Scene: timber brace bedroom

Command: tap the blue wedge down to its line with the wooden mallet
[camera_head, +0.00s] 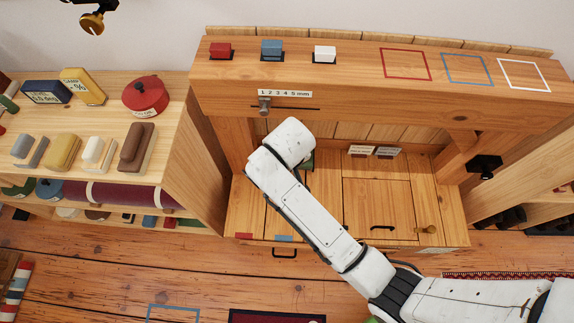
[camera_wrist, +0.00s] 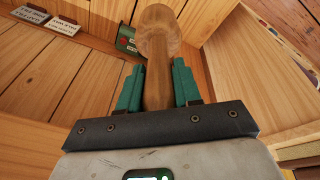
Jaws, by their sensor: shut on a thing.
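The blue wedge (camera_head: 271,48) stands in the top of the timber beam (camera_head: 350,82), between the red wedge (camera_head: 220,50) and the white wedge (camera_head: 324,54). Its line is too small to make out. My gripper (camera_wrist: 158,88) has its green fingers shut on the wooden mallet (camera_wrist: 156,45), on its narrower shaft, with a wider rounded end beyond the fingers. In the head view my arm hides the gripper and mallet, below and in front of the beam.
A small scale (camera_head: 285,93) with a metal knob is on the beam's front. Red, blue and white outlines lie on the beam's right top. A shelf (camera_head: 180,125) with blocks and a red round container (camera_head: 146,96) stands left. Two small labels (camera_head: 374,151) are under the beam.

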